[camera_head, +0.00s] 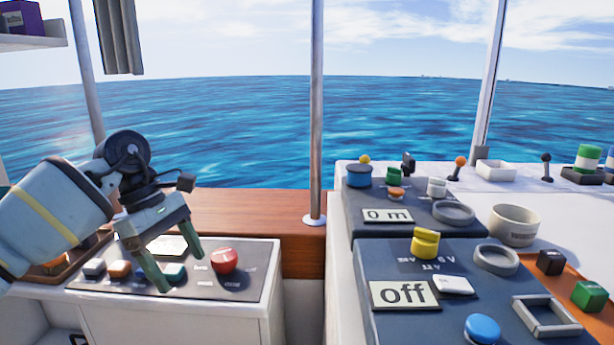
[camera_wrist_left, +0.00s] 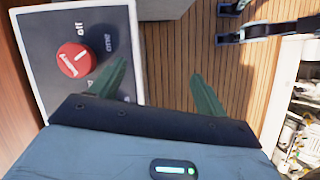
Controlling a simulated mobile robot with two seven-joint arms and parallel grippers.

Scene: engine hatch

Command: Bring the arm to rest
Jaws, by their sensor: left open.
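My left gripper (camera_head: 180,262) comes in from the left in the head view and is open, with nothing between its two green fingers. It hangs over the left control panel (camera_head: 258,262), pointing down. In the left wrist view its fingers (camera_wrist_left: 155,88) are spread apart above the panel's edge and the wooden floor. A red knob (camera_head: 224,261) on the panel is just right of the fingers in the head view; it also shows in the left wrist view (camera_wrist_left: 75,60), apart from the fingers.
A white pole (camera_head: 316,120) stands between the consoles. The wooden floor (camera_wrist_left: 175,60) shows beside the left panel.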

